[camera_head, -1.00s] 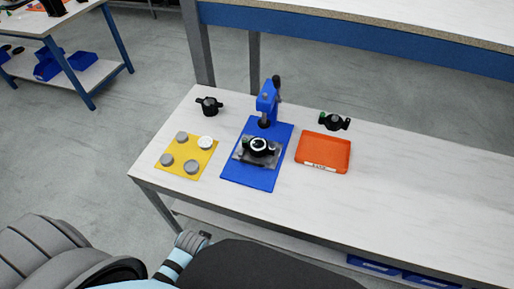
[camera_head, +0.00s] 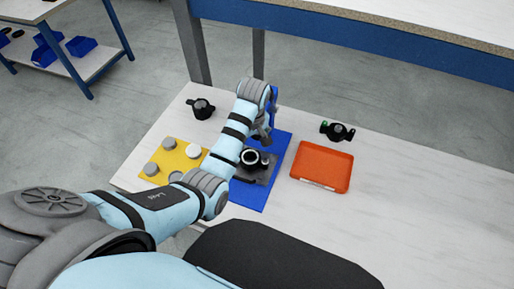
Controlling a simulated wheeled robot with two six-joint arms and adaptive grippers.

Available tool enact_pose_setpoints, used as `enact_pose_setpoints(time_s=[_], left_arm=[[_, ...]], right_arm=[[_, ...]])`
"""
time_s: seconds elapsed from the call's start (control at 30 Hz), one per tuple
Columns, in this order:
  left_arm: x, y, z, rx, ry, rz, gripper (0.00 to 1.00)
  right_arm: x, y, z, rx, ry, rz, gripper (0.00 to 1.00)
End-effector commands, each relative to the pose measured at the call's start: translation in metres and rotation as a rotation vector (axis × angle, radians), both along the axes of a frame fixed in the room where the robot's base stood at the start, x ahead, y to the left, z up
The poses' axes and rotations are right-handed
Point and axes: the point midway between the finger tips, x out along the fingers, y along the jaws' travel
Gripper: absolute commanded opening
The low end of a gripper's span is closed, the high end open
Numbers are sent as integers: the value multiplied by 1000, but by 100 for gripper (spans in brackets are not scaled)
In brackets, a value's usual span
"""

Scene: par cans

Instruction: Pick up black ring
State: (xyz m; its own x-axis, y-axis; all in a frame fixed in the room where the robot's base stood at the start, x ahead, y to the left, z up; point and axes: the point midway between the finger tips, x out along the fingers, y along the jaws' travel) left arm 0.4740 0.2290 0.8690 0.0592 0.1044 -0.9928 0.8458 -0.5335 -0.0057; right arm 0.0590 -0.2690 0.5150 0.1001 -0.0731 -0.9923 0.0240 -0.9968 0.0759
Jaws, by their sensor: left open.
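A black ring (camera_head: 250,158) with a pale inner rim sits on the grey plate of the blue press (camera_head: 248,198), on the white table. My left arm reaches in from the left across the yellow mat and the press. My left gripper (camera_head: 264,138) is open just above and behind the ring, in front of the press column. It looks empty and apart from the ring. The arm hides part of the press and the ring's left surroundings. My right gripper is out of view.
A yellow mat (camera_head: 163,157) with several round grey and white pieces lies left of the press. An orange tray (camera_head: 321,166) lies to the right, looking empty. Black handled parts stand behind, at left (camera_head: 201,108) and right (camera_head: 338,131). The table's right side is clear.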

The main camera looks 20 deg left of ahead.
Motion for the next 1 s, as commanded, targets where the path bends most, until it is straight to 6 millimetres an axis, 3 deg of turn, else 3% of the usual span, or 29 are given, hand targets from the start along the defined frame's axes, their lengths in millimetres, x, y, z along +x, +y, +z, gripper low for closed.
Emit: enact_pose_setpoints(time_s=[0.07,0.3,0.63,0.9,1.0], left_arm=[[5,-1,0,-1,5,27,82],[9,3,-52,-2,8,32,82],[18,9,-107,-1,7,32,82],[19,9,-111,-2,4,32,82],[19,9,-111,-2,4,32,66]], right_arm=[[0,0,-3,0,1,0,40],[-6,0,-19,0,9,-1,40],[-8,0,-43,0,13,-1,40],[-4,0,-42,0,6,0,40],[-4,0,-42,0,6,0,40]])
